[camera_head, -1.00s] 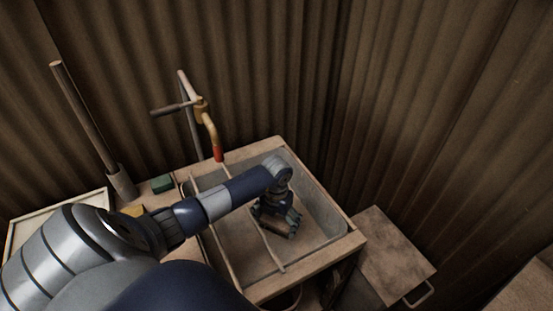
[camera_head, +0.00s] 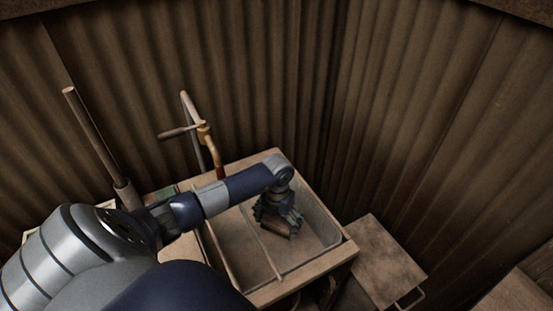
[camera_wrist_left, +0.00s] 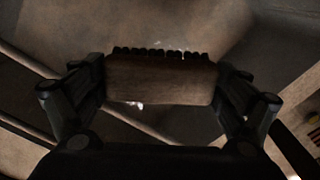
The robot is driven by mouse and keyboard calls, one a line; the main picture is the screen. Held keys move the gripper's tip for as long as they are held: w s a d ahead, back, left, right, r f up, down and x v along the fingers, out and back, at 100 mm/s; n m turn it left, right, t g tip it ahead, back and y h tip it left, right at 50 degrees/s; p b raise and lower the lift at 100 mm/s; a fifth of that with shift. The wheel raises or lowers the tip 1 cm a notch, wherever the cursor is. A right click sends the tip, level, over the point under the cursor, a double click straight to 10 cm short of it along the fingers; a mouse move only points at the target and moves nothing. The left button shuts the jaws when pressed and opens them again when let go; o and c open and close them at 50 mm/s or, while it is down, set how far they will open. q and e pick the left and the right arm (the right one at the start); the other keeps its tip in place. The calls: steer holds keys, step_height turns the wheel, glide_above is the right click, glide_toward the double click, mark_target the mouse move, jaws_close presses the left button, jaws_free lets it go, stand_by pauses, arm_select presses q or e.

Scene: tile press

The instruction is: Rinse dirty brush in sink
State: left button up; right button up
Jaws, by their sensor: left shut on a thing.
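My left gripper (camera_head: 281,222) reaches down into the sink (camera_head: 318,262) from above. In the left wrist view its two fingers (camera_wrist_left: 160,88) are shut on the ends of a brown wooden brush (camera_wrist_left: 160,78). Dark bristles show along the brush's far edge. Small bright white specks show beside the brush. In the head view the brush (camera_head: 277,228) is partly hidden under the gripper, low over the sink basin. I cannot tell whether it touches the bottom. The tap (camera_head: 208,140), with a yellowish spout and red tip, stands at the sink's back edge. My right gripper is not in view.
A thin rail (camera_head: 262,245) crosses the sink. A small wooden table (camera_head: 378,262) with a metal handle stands to the right. A tall pole (camera_head: 92,135) stands at the left. Corrugated walls close off the back and right sides.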

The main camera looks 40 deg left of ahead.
mark_target(276, 218)
arm_select(q)
steer(key=r, duration=0.1)
steer(key=a+r, duration=0.1)
steer(key=shift+w+r, duration=0.35)
steer(key=shift+w, duration=0.05)
steer(key=shift+a+r+p, duration=0.15)
steer(key=shift+r+p, duration=0.75)
steer(key=shift+p, duration=0.15)
steer(key=shift+r+p, duration=0.7)
steer(key=shift+r, duration=0.3)
steer(key=shift+s, duration=0.1)
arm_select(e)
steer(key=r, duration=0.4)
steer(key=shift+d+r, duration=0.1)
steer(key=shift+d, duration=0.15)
arm_select(q)
step_height(276, 218, up, 4)
steer(key=p, duration=0.3)
steer(key=shift+a+f, duration=0.1)
steer(key=shift+a, duration=0.05)
steer(key=shift+s+f, duration=0.1)
steer(key=shift+f, duration=0.05)
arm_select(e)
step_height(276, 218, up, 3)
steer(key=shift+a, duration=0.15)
arm_select(q)
steer(key=shift+s+d+f, duration=0.2)
steer(key=shift+s, duration=0.05)
